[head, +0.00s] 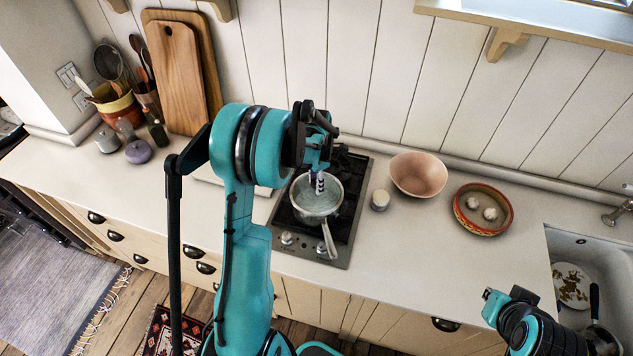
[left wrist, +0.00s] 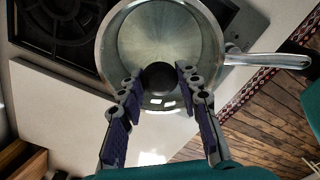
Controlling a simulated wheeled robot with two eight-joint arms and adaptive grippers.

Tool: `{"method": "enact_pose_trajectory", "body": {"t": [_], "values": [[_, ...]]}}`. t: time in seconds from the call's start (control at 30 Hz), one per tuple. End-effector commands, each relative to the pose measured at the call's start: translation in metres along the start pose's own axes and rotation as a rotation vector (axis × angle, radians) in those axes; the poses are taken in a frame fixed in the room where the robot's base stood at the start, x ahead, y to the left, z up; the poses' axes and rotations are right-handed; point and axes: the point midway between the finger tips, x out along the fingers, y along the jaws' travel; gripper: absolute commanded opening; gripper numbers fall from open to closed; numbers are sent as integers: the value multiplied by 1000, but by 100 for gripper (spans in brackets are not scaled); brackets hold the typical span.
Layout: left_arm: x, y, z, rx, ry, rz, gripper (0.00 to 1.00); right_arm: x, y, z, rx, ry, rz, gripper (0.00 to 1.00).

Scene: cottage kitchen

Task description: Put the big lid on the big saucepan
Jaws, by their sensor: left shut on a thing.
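The big saucepan (head: 328,240) is on the hob, its metal handle pointing to the front; its rim and handle also show in the left wrist view (left wrist: 268,60). The big lid (left wrist: 160,40), clear glass with a black knob, lies over the saucepan's mouth. I cannot tell if it rests on the rim or hovers just above. My left gripper (head: 320,182) is over the saucepan, shut on the lid's knob, with its fingers on both sides of it in the wrist view (left wrist: 158,78). My right gripper (head: 494,304) is at the lower right, away from the saucepan; its fingers are unclear.
The saucepan stands on a black hob (head: 345,185). A small white jar (head: 380,200), a pink bowl (head: 418,174) and a red-rimmed dish (head: 483,208) stand to the right, then the sink (head: 610,262). Cutting boards (head: 180,75) lean at the back left.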

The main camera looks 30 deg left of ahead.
Motion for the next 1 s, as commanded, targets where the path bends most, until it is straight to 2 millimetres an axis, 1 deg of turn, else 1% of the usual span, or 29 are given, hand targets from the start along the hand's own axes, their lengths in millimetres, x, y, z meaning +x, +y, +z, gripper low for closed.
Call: {"method": "enact_pose_trajectory", "body": {"t": [0.17,0.2,0.53,1.0], "values": [[4,0,0,0,0,0,0,3,0,2,0,0,0,0],[3,0,0,0,0,0,42,3,0,2,0,0,0,0],[1,0,0,0,0,0,42,1,0,1,0,0,0,0],[-39,0,0,0,0,0,42,-18,0,-12,0,0,0,0]]}}
